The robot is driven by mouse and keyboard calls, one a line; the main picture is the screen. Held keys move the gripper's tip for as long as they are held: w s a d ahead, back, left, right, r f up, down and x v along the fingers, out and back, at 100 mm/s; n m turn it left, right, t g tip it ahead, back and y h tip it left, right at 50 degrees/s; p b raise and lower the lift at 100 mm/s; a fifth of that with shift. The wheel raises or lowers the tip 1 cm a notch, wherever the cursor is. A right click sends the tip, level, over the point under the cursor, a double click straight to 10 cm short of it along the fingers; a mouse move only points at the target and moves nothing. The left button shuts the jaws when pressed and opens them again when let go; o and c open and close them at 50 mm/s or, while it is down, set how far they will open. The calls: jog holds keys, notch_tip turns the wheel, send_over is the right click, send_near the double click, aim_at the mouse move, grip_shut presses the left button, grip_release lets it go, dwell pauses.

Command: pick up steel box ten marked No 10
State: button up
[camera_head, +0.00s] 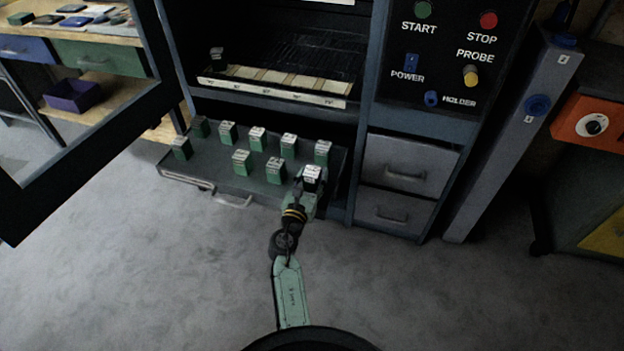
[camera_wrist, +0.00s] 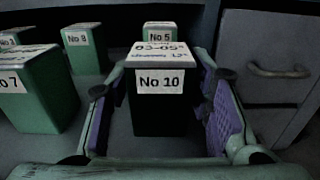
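The steel box marked No 10 (camera_wrist: 160,100) stands upright in the middle of the wrist view, dark-sided with a white label over its top and front. In the head view the box (camera_head: 312,174) is at the near right corner of the pulled-out drawer (camera_head: 205,172). My gripper (camera_wrist: 162,110) has its purple-padded fingers on the left and right sides of the box. A gap shows between the pads and the box, so the fingers are open around it. In the head view my gripper (camera_head: 306,186) partly covers the box's lower part.
A grey cabinet with handled drawers (camera_head: 408,165) stands close on the right. An open door (camera_head: 150,60) is on the left. The near floor is clear.

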grip_shut()
dwell(0.3)
jog(key=shift+r, duration=0.25)
